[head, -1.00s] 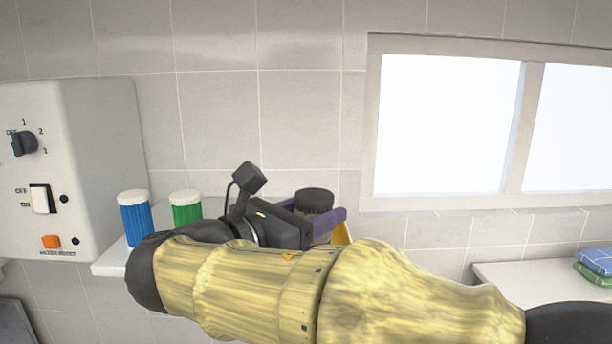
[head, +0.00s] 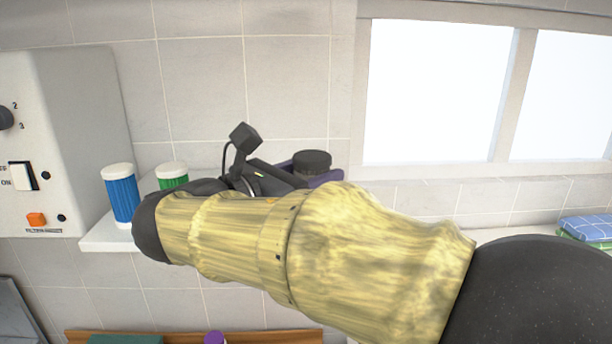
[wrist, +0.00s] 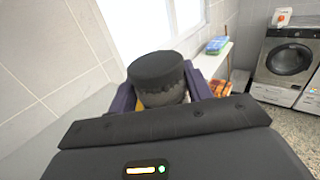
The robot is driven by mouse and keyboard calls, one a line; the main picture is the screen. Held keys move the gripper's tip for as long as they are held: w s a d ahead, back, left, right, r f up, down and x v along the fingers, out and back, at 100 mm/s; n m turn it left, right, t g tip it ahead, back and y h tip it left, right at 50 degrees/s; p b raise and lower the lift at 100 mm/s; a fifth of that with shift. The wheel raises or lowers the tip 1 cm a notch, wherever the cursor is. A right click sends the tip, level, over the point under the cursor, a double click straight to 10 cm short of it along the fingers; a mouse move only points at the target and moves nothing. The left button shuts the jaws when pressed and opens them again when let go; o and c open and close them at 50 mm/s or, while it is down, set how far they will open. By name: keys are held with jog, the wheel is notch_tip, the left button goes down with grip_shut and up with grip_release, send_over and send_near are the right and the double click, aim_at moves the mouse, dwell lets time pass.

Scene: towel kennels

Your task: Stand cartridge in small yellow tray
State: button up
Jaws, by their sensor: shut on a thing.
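A dark, round-capped cartridge (head: 312,160) stands upright between the purple fingers of my gripper (head: 322,178), which is shut on it. In the wrist view, its black top and grey, ragged-edged side (wrist: 158,72) show between the two purple fingers. Its lower part is hidden by my wrist and arm. A small patch of yellow shows beside it in the wrist view; I cannot tell what it belongs to. I cannot make out the small yellow tray in either view.
A blue white-capped canister (head: 121,196) and a green one (head: 172,177) stand on a white shelf (head: 105,238) beside a control box (head: 75,140). Folded towels (head: 588,229) lie at the right. A wooden edge (head: 290,337) with a purple-topped thing (head: 215,338) shows below. A washing machine (wrist: 290,60) stands far off.

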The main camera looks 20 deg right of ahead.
jog(key=shift+w+d+f+b, duration=0.3)
jog(key=shift+w+f, duration=0.4)
jog(key=shift+w, duration=0.95)
jog(key=shift+w+d+f+b, duration=0.15)
jog(key=shift+w+d+f, duration=0.35)
jog(key=shift+w, duration=1.15)
jog(key=shift+w+d+f+b, duration=0.2)
jog(key=shift+w+f, duration=0.65)
jog(key=shift+w, duration=0.8)
jog(key=o, duration=1.1)
jog(key=shift+w, duration=0.1)
jog(key=shift+s, duration=0.25)
jog(key=shift+a+f+b, duration=0.1)
jog(key=shift+a+b, duration=0.2)
jog(key=shift+a, duration=0.15)
jog(key=b+v, duration=0.4)
jog(key=v, duration=1.2)
jog(key=shift+s+a+b, duration=0.2)
jog(key=shift+b, duration=0.2)
jog(key=shift+w, duration=0.1)
